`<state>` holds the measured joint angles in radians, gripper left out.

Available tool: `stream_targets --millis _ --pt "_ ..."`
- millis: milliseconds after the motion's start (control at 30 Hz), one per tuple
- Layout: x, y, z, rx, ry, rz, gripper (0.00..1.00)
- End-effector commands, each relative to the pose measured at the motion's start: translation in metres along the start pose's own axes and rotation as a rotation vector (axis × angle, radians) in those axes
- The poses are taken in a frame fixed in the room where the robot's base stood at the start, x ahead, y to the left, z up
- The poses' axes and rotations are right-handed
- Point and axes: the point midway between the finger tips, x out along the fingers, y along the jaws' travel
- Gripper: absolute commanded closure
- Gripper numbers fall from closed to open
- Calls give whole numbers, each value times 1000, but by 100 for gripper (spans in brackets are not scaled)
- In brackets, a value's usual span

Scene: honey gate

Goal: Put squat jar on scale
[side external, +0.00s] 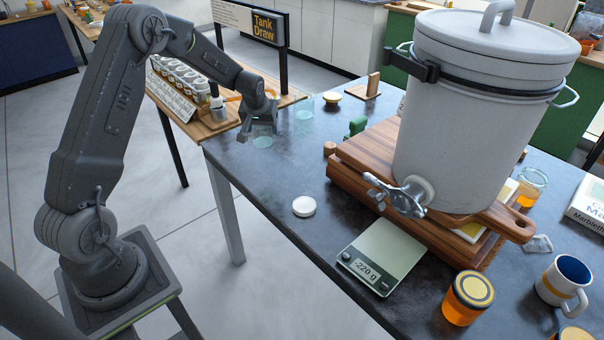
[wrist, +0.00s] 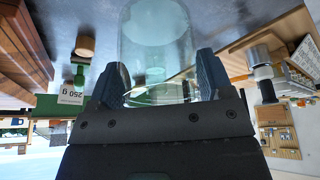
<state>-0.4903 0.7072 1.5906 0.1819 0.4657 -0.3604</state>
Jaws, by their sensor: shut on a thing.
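My gripper (side external: 260,120) is at the far left end of the dark table, shut on a clear glass jar (side external: 262,139). In the wrist view the jar (wrist: 155,35) stands between the two fingers (wrist: 157,88), which press on its sides. It looks empty and open. I cannot tell whether its base touches the table. A second clear glass jar (side external: 304,108) stands just behind and right of it. The scale (side external: 390,250) lies at the table's front edge, well to the right. Its plate is bare and its display reads -220 g.
A large grey lidded tank (side external: 455,110) with a metal gate (side external: 398,196) stands on wooden boards (side external: 350,178) behind the scale. A white lid (side external: 304,206) lies between gripper and scale. An amber jar (side external: 468,298) and a mug (side external: 563,282) stand right of the scale.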

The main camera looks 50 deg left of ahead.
Motion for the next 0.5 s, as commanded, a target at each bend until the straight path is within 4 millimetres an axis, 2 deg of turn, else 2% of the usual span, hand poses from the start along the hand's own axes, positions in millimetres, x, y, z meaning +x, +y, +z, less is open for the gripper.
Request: stream_targets --millis 167,267,500 --pt "4 8 1 4 0 2 53" --pt "14 25 5 7 -1 2 53" --pt "45 78 13 7 0 3 53"
